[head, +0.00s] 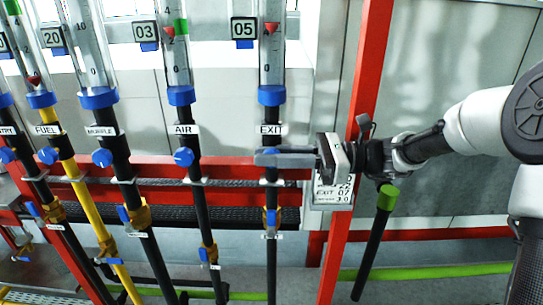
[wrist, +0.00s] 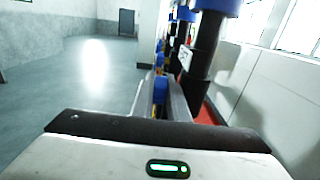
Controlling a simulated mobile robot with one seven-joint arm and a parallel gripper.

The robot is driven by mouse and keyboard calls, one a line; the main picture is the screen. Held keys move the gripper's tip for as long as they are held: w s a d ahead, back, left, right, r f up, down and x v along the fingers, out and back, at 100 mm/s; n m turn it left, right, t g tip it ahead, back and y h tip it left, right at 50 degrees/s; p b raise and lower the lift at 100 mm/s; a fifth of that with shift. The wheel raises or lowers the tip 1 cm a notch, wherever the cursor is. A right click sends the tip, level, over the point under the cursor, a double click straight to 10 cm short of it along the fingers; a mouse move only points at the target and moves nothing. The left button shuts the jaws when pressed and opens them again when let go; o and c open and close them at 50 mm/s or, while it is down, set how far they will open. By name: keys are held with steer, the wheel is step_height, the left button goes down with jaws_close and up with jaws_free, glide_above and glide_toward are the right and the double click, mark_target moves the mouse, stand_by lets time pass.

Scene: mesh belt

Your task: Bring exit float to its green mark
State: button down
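The exit tube (head: 271,60) is a clear upright tube with a red float (head: 271,28) near the top of the picture. I see no green mark on its visible part; its upper end is cut off. Below it are the EXIT label (head: 270,129) and a blue knob, mostly hidden by my gripper (head: 262,158) in the head view. My gripper reaches in from the right at knob height. In the wrist view its two fingers (wrist: 160,100) lie either side of the blue knob (wrist: 160,88); whether they press on it I cannot tell.
Left of it stand other tubes with blue knobs, including AIR (head: 184,130), whose tube bears a green mark (head: 180,26). A red post (head: 362,70) and a small plate listing EXIT 07 (head: 331,193) are by my wrist. A black, green-capped bar (head: 372,250) hangs below.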

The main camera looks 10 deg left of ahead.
steer(key=shift+r+h+p, duration=0.2)
steer(key=shift+h+p, duration=0.1)
steer(key=shift+p, duration=0.3)
steer(key=h+p, duration=0.1)
steer(key=p, duration=0.3)
steer(key=shift+r, duration=0.3)
steer(key=h+p, duration=0.2)
steer(key=p, duration=0.3)
steer(key=shift+s+a+t+h, duration=0.1)
steer(key=shift+t+h, duration=0.3)
steer(key=h+p, duration=0.3)
steer(key=p, duration=0.2)
steer(key=shift+f+t, duration=0.2)
steer(key=shift+t, duration=0.1)
steer(key=shift+f+t+h+p, duration=0.3)
steer(key=shift+t+h+p, duration=0.1)
steer(key=shift+h+p, duration=0.7)
steer(key=shift+f, duration=0.1)
steer(key=c, duration=2.1)
jaws_free()
steer(key=shift+o, duration=0.5)
